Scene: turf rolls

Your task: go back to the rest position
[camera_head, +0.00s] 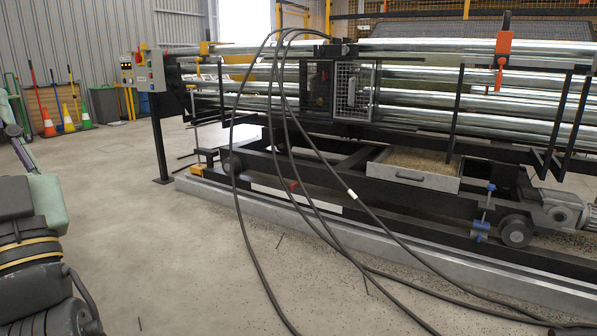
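The head view shows part of my own arm (32,250) at the left edge, with dark and pale green links and yellowish bands. My gripper is not visible in this view, so its state does not show. No turf roll can be made out. A large machine with shiny metal rollers (430,98) on a dark wheeled frame stands across the middle and right.
Black cables (262,250) hang from the machine down to the floor in front. A control box (143,72) stands on a post at its left end. The left-centre concrete floor (150,225) is mostly clear.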

